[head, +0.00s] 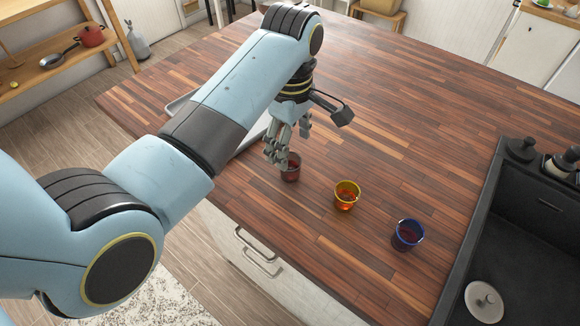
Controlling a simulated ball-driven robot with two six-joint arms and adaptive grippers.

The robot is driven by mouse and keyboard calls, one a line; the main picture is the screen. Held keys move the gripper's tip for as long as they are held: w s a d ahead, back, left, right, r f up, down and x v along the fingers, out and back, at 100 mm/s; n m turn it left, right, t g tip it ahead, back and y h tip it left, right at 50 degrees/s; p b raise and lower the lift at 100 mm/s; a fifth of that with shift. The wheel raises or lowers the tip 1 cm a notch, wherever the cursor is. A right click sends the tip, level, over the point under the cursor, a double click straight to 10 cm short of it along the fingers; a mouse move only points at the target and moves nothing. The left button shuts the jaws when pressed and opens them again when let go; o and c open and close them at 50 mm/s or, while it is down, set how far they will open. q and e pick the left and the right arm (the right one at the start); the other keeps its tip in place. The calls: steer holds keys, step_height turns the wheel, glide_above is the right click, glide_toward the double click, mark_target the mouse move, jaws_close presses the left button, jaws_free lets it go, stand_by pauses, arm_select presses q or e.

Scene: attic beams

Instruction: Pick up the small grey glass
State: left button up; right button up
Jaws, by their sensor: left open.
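The small grey glass (291,172) stands upright on the wooden counter near its front edge; it is see-through and looks dark reddish against the wood. My left gripper (280,155) points down at the glass, its fingers open. The fingers overlap the glass's upper left part in the head view, and I cannot tell whether they touch it. My right gripper is not in view.
An amber glass (346,196) and a blue glass (408,235) stand to the right on the counter (420,100). A light tray (180,104) lies partly behind my arm. A dark sink (520,250) is at the right. The counter's back is mostly clear.

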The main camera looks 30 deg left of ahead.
mark_target(290, 162)
arm_select(q)
steer(key=f, duration=0.1)
steer(key=f+p, duration=0.1)
steer(key=f, duration=0.2)
steer(key=shift+s+d+f, duration=0.1)
steer(key=shift+s+f, duration=0.1)
steer(key=shift+s, duration=0.15)
steer(key=shift+f, duration=0.45)
steer(key=c, duration=1.3)
steer(key=shift+r, duration=0.1)
